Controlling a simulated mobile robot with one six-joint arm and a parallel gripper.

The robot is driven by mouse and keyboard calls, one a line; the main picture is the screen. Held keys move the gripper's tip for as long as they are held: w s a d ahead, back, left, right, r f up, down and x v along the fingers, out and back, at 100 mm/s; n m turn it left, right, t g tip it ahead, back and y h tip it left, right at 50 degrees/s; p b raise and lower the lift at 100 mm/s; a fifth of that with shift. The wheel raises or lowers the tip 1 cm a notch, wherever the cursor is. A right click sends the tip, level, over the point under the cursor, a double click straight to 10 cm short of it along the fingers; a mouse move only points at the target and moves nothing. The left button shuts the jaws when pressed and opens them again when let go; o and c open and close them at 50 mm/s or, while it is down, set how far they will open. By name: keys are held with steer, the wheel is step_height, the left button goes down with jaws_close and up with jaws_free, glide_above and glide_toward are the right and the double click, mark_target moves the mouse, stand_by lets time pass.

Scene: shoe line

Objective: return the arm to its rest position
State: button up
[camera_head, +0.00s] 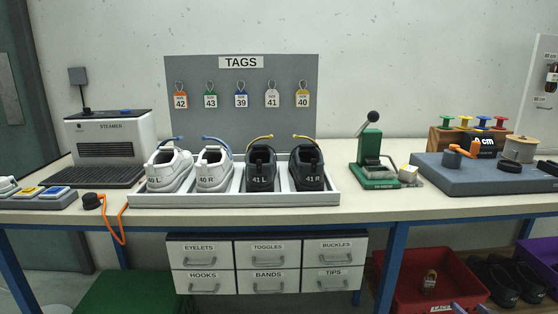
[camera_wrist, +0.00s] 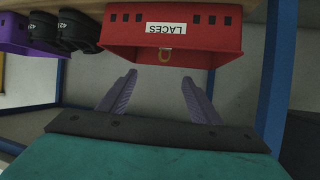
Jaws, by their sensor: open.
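My gripper (camera_wrist: 165,95) shows in the wrist view with its two purple-grey fingers spread apart and nothing between them. A red bin labelled LACES (camera_wrist: 205,48) lies beyond the fingertips, and the picture there is upside down. My gripper and arm are out of sight in the head view. The same red bin (camera_head: 408,291) appears at the lower right of the head view, under the bench, with a small tan item (camera_head: 430,280) inside.
The bench (camera_head: 440,208) holds a steamer (camera_head: 110,140), a white tray (camera_head: 240,200) with white and black shoes, a green press (camera_head: 372,155) and a grey block (camera_head: 470,175). Drawers (camera_head: 265,262) hang below. Black shoes (camera_head: 505,280) and a blue leg (camera_wrist: 275,80) stand near the bin.

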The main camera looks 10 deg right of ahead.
steer(key=w+a+f+n+g+y+p, duration=0.1)
steer(key=w+a+f+y+p, duration=0.15)
steer(key=a, duration=0.55)
steer(key=w+a+f+g+y+p, duration=0.2)
steer(key=a+f+p, duration=0.15)
steer(key=a, duration=0.45)
steer(key=s+a+f+n+g+y+p, duration=0.1)
steer(key=s+a+f+g+y+p, duration=0.15)
steer(key=a, duration=0.65)
steer(key=s+a+f+g+y+p, duration=0.1)
steer(key=s+a+f+g+p, duration=0.2)
steer(key=a, duration=0.7)
steer(key=s+a+f+g+p, duration=0.35)
steer(key=s+a+p, duration=0.4)
steer(key=a, duration=0.25)
steer(key=s+a+r+g+h+p, duration=0.1)
steer(key=s+a+g+h+p, duration=0.1)
steer(key=s, duration=0.5)
steer(key=s+a+r+n+g+h+p, duration=0.1)
steer(key=s+a+g+h+p, duration=0.1)
steer(key=s, duration=0.6)
steer(key=shift+s+a+n+g+p, duration=0.2)
steer(key=shift+n+g+p, duration=0.1)
steer(key=shift+g+p, duration=0.6)
steer(key=shift+r, duration=0.1)
